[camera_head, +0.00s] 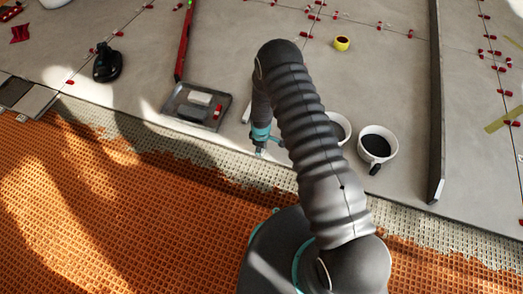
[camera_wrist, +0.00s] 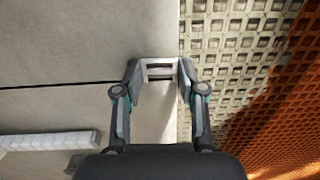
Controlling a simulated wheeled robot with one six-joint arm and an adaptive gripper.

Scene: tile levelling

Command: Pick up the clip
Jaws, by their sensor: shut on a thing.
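The clip (camera_wrist: 160,62) is a small white frame with a window through it. In the wrist view it sits between the fingertips of my gripper (camera_wrist: 160,72), which is shut on it from both sides. It is by the edge of the grey tile (camera_wrist: 60,50), where the trowelled bed begins. I cannot tell whether it touches the tile or the bed. In the head view my gripper (camera_head: 262,148) is low at the tile edge, partly behind my arm, and the clip is too small to make out.
A dark tray (camera_head: 178,109) with a white block and a red wedge is left of my gripper. Two white cups (camera_head: 391,151) with dark contents stand to the right. A long metal straightedge (camera_head: 436,110) lies beyond them. Orange waffled matting (camera_head: 100,205) fills the near side.

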